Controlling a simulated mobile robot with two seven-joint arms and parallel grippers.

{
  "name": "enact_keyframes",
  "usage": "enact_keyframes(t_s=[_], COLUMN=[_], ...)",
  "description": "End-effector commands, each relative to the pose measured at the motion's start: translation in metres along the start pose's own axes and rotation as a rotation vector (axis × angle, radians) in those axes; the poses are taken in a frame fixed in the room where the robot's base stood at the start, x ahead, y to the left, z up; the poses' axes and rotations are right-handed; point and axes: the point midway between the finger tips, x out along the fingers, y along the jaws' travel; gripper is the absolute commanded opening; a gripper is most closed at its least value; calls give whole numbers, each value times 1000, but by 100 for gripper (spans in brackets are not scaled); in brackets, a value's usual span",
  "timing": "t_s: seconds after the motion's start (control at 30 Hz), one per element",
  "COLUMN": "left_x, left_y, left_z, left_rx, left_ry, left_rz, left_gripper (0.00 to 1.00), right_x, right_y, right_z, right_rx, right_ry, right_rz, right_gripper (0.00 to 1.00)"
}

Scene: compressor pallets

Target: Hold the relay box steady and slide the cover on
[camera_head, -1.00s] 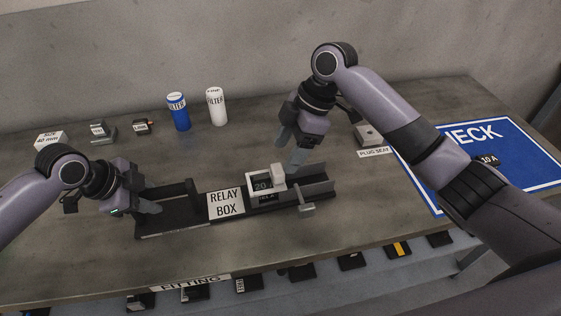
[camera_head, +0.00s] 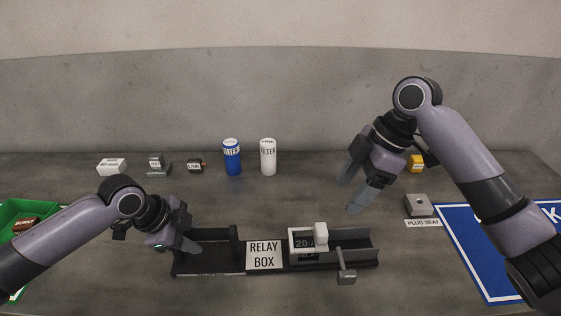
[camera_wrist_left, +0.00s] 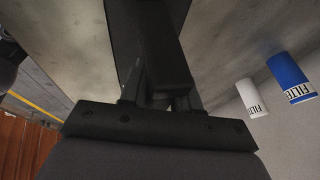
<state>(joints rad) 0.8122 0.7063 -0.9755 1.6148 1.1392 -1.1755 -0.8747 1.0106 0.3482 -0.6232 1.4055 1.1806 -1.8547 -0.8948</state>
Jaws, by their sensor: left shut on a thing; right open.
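The long dark relay box (camera_head: 210,261) stands on the bench, with a white RELAY BOX label (camera_head: 264,255) at its middle. A white-framed block marked 20 (camera_head: 303,243), with a white knob, sits on its right half. I cannot tell whether this block is the cover. My left gripper (camera_head: 190,246) is at the box's left end. In the left wrist view its fingers (camera_wrist_left: 160,98) are shut on a dark bar, apparently part of the box. My right gripper (camera_head: 352,196) is open and empty, above and behind the box's right end, apart from it.
A blue filter (camera_head: 232,158), a white filter (camera_head: 268,158) and small parts stand along the back. A grey plug seat block (camera_head: 418,205) and a blue mat (camera_head: 477,255) lie right. A green bin (camera_head: 12,215) is left. A small lever (camera_head: 346,272) projects at the box's front right.

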Motion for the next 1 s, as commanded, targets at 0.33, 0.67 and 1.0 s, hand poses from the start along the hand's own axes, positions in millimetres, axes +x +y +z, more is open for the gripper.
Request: enact_keyframes(t_s=[0.33,0.67,1.0], left_x=[5,3,-16], left_y=[6,3,1], left_z=[2,1,1], left_rx=[-1,0,0], left_ry=[-6,-4,-3], left_rz=[16,9,3], left_gripper=[0,61,61], right_x=[1,1,0], right_y=[0,0,0], right_z=[0,0,0], right_rx=[0,0,0], right_ry=[0,0,0], right_rz=[-1,0,0], right_gripper=[68,68,68])
